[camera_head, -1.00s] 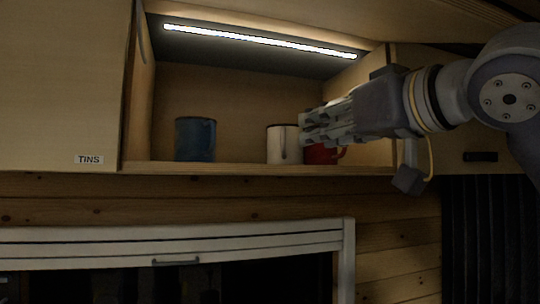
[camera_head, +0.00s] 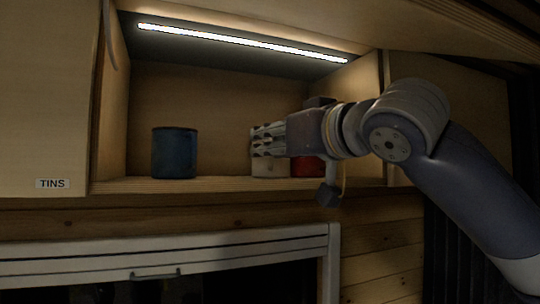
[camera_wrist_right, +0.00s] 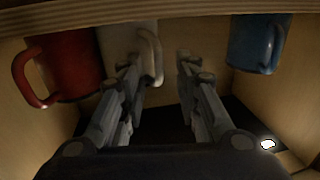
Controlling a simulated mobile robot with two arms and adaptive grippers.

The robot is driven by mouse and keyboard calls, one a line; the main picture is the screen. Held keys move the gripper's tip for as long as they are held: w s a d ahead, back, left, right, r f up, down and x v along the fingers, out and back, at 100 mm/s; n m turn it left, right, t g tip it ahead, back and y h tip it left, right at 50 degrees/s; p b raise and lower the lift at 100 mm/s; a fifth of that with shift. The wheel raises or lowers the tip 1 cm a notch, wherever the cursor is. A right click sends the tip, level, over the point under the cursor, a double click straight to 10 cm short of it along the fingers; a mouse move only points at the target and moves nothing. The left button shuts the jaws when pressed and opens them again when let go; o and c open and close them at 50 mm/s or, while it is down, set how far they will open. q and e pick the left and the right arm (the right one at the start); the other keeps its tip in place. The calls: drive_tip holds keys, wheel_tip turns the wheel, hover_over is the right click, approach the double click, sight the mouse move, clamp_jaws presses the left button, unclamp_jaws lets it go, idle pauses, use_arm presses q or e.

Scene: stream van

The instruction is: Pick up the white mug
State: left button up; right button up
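The white mug (camera_head: 268,168) stands on the cupboard shelf, partly hidden by my right gripper (camera_head: 258,141) in the head view. In the right wrist view, which looks upside down, the white mug (camera_wrist_right: 118,38) and its handle (camera_wrist_right: 152,58) lie just beyond the fingertips. My right gripper (camera_wrist_right: 158,65) is open there, with the handle showing near the gap between its fingers. One finger overlaps the mug's body in the picture; I cannot tell whether it touches. My left gripper is not in view.
A red mug (camera_head: 308,168) stands close beside the white one, on the right. A blue mug (camera_head: 174,153) stands apart to the left. The shelf (camera_head: 220,185) has a front edge, side walls and a light strip (camera_head: 240,42) above.

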drive_tip(key=shift+s+d, duration=0.15)
drive_tip(key=shift+s, duration=0.05)
drive_tip(key=shift+c, duration=0.8)
drive_tip(key=c, duration=0.5)
clamp_jaws()
drive_tip(key=shift+w, duration=0.1)
drive_tip(key=shift+r, duration=0.1)
